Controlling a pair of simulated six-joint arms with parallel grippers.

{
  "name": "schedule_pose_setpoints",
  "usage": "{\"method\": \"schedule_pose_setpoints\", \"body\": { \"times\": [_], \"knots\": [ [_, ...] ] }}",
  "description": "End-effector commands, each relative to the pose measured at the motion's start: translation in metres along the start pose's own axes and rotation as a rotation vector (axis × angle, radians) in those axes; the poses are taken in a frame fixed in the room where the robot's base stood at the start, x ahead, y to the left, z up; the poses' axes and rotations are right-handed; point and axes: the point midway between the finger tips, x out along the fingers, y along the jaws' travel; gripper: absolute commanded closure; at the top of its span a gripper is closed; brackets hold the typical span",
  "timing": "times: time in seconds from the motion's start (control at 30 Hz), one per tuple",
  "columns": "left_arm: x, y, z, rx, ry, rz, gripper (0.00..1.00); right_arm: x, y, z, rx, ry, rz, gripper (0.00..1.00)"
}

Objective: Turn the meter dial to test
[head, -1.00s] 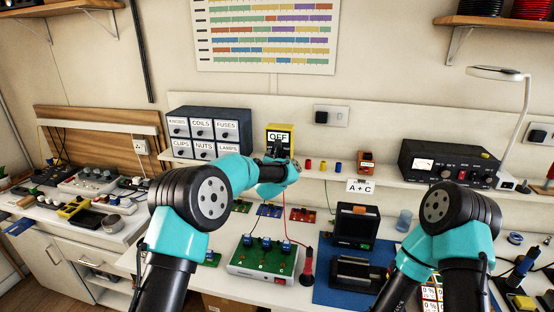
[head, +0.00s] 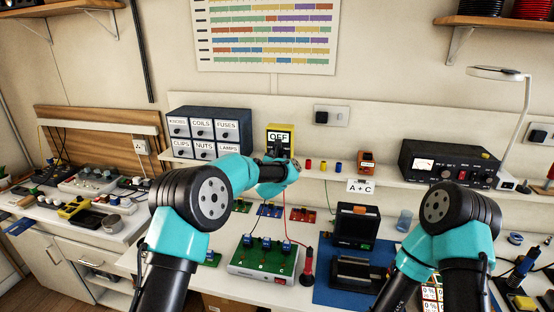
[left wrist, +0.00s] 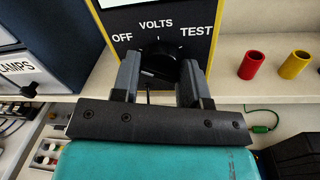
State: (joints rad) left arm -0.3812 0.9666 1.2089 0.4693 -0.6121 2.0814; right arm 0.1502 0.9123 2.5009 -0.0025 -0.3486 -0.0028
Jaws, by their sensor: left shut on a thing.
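The yellow meter (head: 281,127) stands on the shelf, its display reading OFF in the head view. In the left wrist view, its dark face (left wrist: 180,18) carries the labels OFF, VOLTS and TEST in an arc, with OFF left and TEST right. The black dial (left wrist: 160,58) sits below VOLTS. My left gripper (left wrist: 160,75) has one finger on each side of the dial and is shut on it. The dial's pointer is hard to make out. In the head view my left gripper (head: 275,160) hides the meter's lower part. My right gripper does not show.
A drawer cabinet (head: 204,131) stands close left of the meter. Red, yellow and blue cylinders (head: 323,166) stand to its right on the shelf. A black power supply (head: 449,160) is farther right.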

Motion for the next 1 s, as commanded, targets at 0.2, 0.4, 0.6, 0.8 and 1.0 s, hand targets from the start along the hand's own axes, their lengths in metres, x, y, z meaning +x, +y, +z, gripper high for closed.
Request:
{"method": "schedule_pose_setpoints", "body": {
  "times": [0.2,0.4,0.6,0.8,1.0],
  "knots": [
    [-0.0003,-0.0023,-0.0008,0.047,-0.003,-0.001,0.83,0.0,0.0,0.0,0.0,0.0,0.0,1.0],
    [-0.0001,-0.0023,-0.0011,0.15,-0.014,0.002,0.83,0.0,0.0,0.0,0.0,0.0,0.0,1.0],
    [-0.0001,-0.0026,-0.0019,0.304,-0.027,0.005,0.83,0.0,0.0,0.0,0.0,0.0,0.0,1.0],
    [0.0,-0.0022,-0.0022,0.491,-0.044,0.012,0.83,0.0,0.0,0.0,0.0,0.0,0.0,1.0],
    [0.0,-0.0021,-0.0028,0.681,-0.06,0.016,0.83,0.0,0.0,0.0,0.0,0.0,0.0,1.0]
  ]
}}
